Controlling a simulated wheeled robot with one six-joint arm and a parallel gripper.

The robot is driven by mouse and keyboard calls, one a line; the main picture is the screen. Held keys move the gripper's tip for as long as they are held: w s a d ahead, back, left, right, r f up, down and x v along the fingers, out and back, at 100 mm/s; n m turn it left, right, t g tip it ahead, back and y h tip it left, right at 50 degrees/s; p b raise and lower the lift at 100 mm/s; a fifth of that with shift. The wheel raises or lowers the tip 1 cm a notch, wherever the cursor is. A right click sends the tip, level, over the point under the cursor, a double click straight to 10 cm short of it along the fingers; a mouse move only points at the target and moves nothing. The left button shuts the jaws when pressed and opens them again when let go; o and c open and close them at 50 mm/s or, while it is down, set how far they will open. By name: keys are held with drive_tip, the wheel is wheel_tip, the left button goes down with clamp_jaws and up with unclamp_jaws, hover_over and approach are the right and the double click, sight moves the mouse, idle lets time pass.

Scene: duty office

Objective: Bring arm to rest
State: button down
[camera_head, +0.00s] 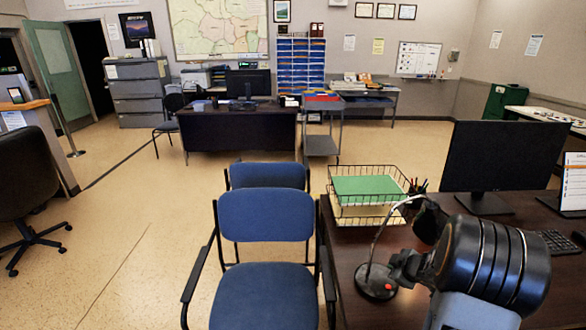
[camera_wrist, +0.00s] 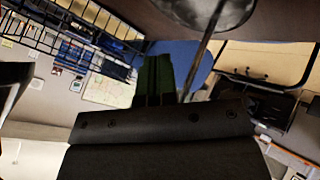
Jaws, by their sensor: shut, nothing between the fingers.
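My arm (camera_head: 490,265) reaches in from the lower right of the head view, over the dark desk (camera_head: 345,258). My gripper (camera_head: 402,266) is at its left end, shut and empty, close to the desk lamp (camera_head: 376,283). Whether it touches the lamp I cannot tell. In the wrist view, which is turned over, the dark gripper body fills the bottom and the closed fingers (camera_wrist: 160,78) point up. The lamp's round base (camera_wrist: 205,8) and thin stem (camera_wrist: 207,50) show just beside the fingers.
A wire tray (camera_head: 368,196) with a green folder, a pen cup (camera_head: 417,187), a monitor (camera_head: 503,157) and a keyboard (camera_head: 556,243) crowd the desk around my arm. Blue chairs (camera_head: 265,226) stand left of the desk. Open floor (camera_head: 130,230) lies farther left.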

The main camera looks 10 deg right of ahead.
drive_tip(key=s+d+m+g+h, duration=0.3)
drive_tip(key=s+d+m+h, duration=0.1)
drive_tip(key=s+d+m, duration=0.1)
drive_tip(key=s+a+r+m+g+h, duration=0.1)
drive_tip(key=s+a+r+m+g, duration=0.2)
drive_tip(key=s+a+r+m, duration=0.15)
drive_tip(key=s+a+r+y+p, duration=0.1)
drive_tip(key=s+a+r, duration=0.3)
drive_tip(key=a, duration=0.8)
drive_tip(key=s+a+r+y+p, duration=0.1)
drive_tip(key=s+a+r+y, duration=0.2)
drive_tip(key=a+r, duration=0.4)
drive_tip(key=s+a, duration=0.1)
drive_tip(key=a, duration=0.4)
drive_tip(key=shift+t+y, duration=0.3)
drive_tip(key=shift+d, duration=0.1)
